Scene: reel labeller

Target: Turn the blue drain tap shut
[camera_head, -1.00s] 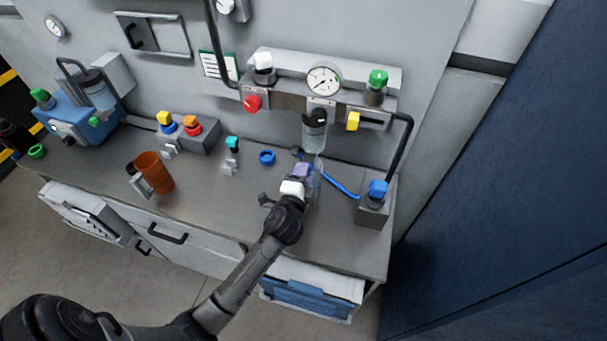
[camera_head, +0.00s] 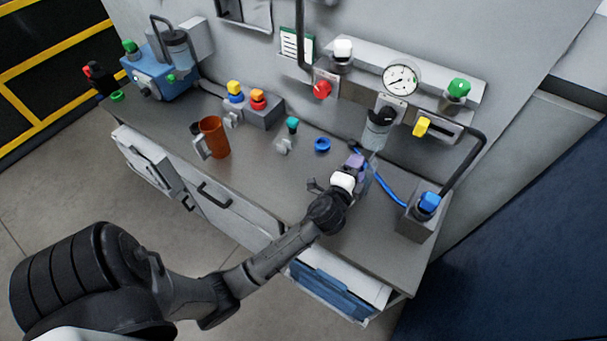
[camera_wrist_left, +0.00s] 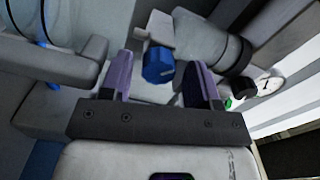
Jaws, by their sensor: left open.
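The blue drain tap (camera_wrist_left: 157,65) shows in the left wrist view as a faceted blue knob at the lower end of the clear filter bowl (camera_wrist_left: 212,42). My left gripper (camera_wrist_left: 162,82) is open, with one purple-lined finger on each side of the tap and a gap visible on both sides. In the head view the same gripper (camera_head: 357,170) is just below the filter bowl (camera_head: 377,135) on the wall unit. The tap is hidden or too small to make out there. My right gripper is not in view.
A blue hose (camera_head: 385,185) runs beside my gripper to a grey block with a blue knob (camera_head: 428,203). A pressure gauge (camera_head: 400,79), red knob (camera_head: 322,89) and yellow lever (camera_head: 422,127) sit above. An orange mug (camera_head: 214,138) and blue ring (camera_head: 322,144) stand on the bench to the left.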

